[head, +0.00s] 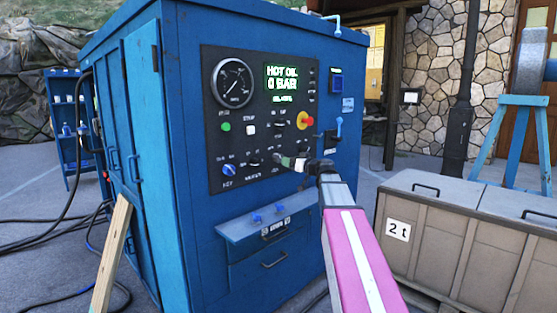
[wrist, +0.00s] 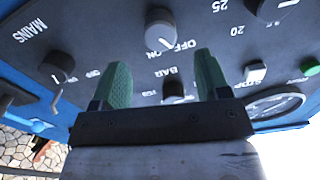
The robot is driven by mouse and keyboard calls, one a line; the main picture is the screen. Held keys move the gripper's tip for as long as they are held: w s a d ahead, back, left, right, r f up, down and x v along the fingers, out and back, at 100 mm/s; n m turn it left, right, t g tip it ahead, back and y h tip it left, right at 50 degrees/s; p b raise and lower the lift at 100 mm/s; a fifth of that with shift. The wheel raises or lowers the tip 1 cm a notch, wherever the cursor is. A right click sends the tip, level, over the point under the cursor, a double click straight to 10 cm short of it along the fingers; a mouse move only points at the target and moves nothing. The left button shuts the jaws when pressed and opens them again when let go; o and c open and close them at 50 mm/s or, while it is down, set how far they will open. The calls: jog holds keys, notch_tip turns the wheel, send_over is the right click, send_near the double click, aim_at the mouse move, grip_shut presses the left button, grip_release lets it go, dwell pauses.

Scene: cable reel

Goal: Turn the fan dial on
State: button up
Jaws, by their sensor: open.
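The control panel (head: 262,95) is on the front of a blue cabinet. In the wrist view, which shows the panel upside down, a light grey dial (wrist: 161,28) sits beside OFF and ON lettering, just beyond my fingertips. I cannot read the word FAN on any dial. My gripper (wrist: 162,60) is open and empty, its green fingers spread wide; the grey dial is roughly in line with the gap and apart from the fingers. In the head view my gripper (head: 285,161) is at the panel's lower right and hides what is behind it.
Nearby are a black BAR/PSI knob (wrist: 172,90), a MAINS knob (wrist: 57,67), a white STOP button (wrist: 255,72) and a green button (wrist: 310,68). A small shelf (head: 240,228) juts out below the panel. A tan crate (head: 455,235) stands to the right.

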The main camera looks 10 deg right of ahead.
aim_at(280, 158)
jog(key=x, duration=0.7)
jog(key=shift+w+a, duration=0.15)
jog(key=shift+w, duration=0.05)
jog(key=c, duration=0.9)
